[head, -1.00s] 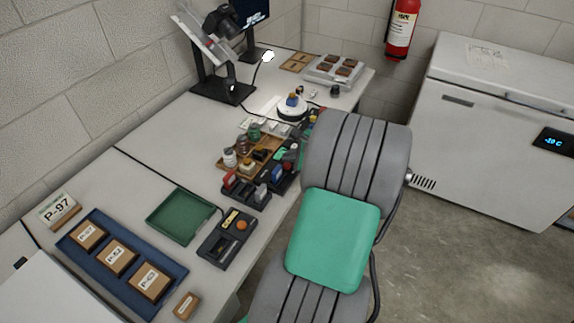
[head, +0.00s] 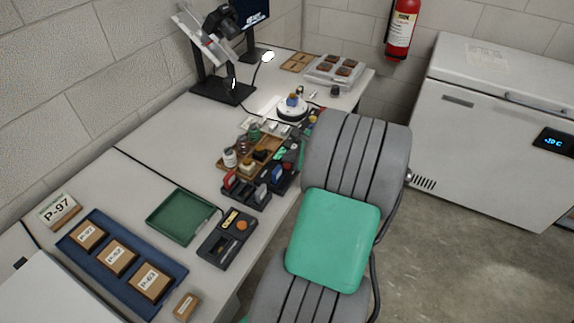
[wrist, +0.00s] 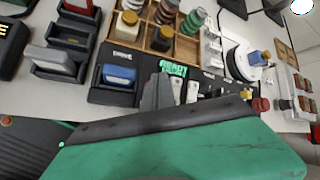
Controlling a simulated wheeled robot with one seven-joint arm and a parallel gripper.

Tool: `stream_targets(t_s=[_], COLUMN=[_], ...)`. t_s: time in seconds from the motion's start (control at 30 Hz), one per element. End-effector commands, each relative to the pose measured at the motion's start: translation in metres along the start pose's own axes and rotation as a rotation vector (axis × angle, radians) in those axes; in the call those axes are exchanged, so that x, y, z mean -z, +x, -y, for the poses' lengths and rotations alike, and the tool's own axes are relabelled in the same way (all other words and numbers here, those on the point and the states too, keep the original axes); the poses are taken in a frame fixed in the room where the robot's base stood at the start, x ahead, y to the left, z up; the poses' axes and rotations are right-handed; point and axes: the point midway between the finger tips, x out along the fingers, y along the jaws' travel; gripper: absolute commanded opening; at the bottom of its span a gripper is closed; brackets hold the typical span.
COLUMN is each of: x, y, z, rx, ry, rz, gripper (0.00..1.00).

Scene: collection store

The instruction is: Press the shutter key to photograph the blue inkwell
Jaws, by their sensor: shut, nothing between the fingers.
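The blue inkwell (head: 292,100) sits on a round white turntable (head: 291,113) towards the far end of the bench. It also shows in the wrist view (wrist: 254,57), small, on the same turntable. I cannot read which key is the shutter key. My gripper (wrist: 157,92) is shut and empty, its fingers in front of the panel just left of the pale keys. In the head view my arm hides most of the panel.
A camera on a stand (head: 222,22) and a lamp (head: 268,57) stand at the back. A chest freezer (head: 490,130) is at the right.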

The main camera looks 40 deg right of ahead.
Motion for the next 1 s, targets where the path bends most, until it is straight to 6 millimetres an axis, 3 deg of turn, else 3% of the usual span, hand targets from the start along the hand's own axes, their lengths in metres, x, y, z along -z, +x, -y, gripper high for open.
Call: stream_targets(t_s=[1.0], x=[0.0045], y=[0.0062], z=[-0.0046], rx=[0.000], ry=[0.000], rz=[0.000], gripper=[0.00])
